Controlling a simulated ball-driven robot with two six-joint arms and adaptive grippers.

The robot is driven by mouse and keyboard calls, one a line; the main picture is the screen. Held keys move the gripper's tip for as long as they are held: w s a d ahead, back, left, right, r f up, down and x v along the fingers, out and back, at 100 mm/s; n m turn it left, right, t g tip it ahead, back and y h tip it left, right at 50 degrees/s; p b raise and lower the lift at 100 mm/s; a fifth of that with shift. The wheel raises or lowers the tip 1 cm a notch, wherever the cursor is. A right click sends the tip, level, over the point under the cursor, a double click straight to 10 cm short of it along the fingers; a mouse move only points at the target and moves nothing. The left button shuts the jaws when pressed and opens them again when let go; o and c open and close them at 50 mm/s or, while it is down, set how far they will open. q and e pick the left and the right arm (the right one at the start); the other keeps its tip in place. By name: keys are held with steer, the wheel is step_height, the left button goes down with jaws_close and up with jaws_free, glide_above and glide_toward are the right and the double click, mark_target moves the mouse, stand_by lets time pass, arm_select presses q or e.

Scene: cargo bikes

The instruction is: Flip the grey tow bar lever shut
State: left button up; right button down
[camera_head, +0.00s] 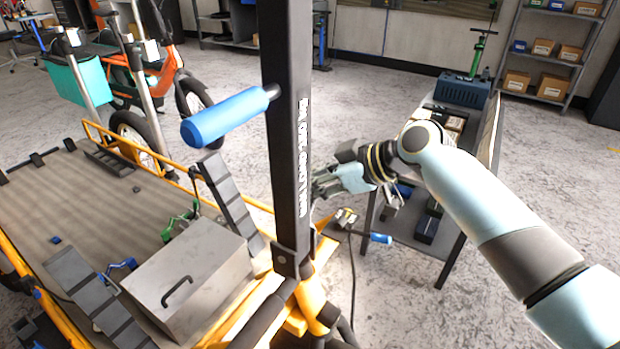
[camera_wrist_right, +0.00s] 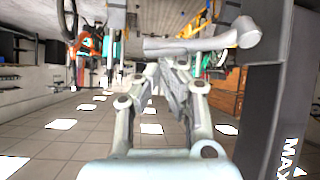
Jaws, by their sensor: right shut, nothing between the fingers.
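My right gripper (camera_head: 325,184) comes in from the right in the head view, its fingers beside the black upright post (camera_head: 288,130). In the wrist view the right gripper (camera_wrist_right: 170,72) is shut and empty. A grey lever-like bar (camera_wrist_right: 190,45) with a rounded end lies across the view just past the fingertips, close to the black post (camera_wrist_right: 268,95). I cannot tell whether the fingers touch it. I cannot make this bar out in the head view, where the post and gripper may hide it. My left gripper is not in view.
A blue-handled bar (camera_head: 225,118) sticks out left from the post. A yellow cargo bike bed (camera_head: 20,200) with a grey metal box (camera_head: 190,262) fills the lower left. A dark workbench (camera_head: 455,225) stands behind my right arm. Open floor lies beyond the post.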

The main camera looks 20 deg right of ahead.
steer(key=shift+d+f+m+p, duration=0.15)
steer(key=shift+d+m+p, duration=0.2)
steer(key=shift+m, duration=0.25)
steer(key=s+d+f+m+h+p, duration=0.4)
steer(key=s+f+m+h+p, duration=0.1)
steer(key=m+p, duration=1)
steer(key=shift+s+d+f+m+t+h, duration=0.35)
steer(key=shift+s+f+m, duration=0.35)
steer(key=shift+s+m, duration=0.4)
steer(key=shift+a, duration=0.15)
steer(key=shift+a+r+p, duration=0.4)
steer(key=shift+a+p, duration=0.2)
steer(key=shift+a, duration=0.05)
steer(key=shift+w, duration=0.1)
